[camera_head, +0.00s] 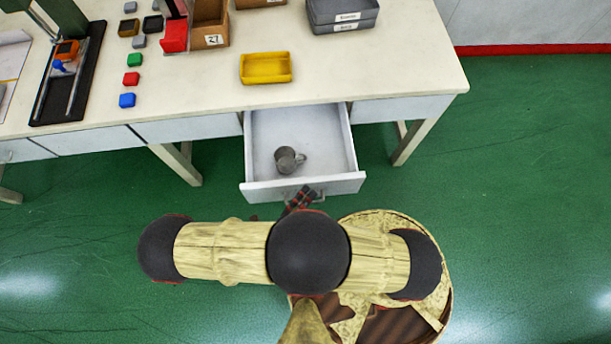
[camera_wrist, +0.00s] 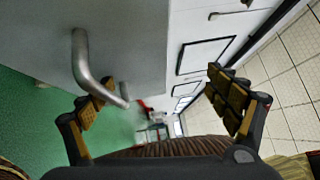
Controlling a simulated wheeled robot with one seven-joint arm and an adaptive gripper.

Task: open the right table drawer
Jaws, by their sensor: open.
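The right table drawer (camera_head: 290,128) is pulled out from under the worktable in the head view, with its inside showing. A grey metal mug (camera_head: 287,160) is in it. My gripper (camera_head: 300,200) is at the drawer front, partly hidden by my arm. In the wrist view my gripper (camera_wrist: 163,88) has its fingers spread apart. The curved metal drawer handle (camera_wrist: 83,65) is close to the left finger, against the grey drawer front (camera_wrist: 130,45). I cannot tell whether the finger touches it.
The worktable (camera_head: 200,95) bears a yellow tray (camera_head: 266,68), grey bins (camera_head: 342,15), a cardboard box (camera_head: 209,25) and several small coloured blocks. A table leg (camera_head: 412,142) stands right of the drawer. Green floor (camera_head: 520,200) is clear on the right.

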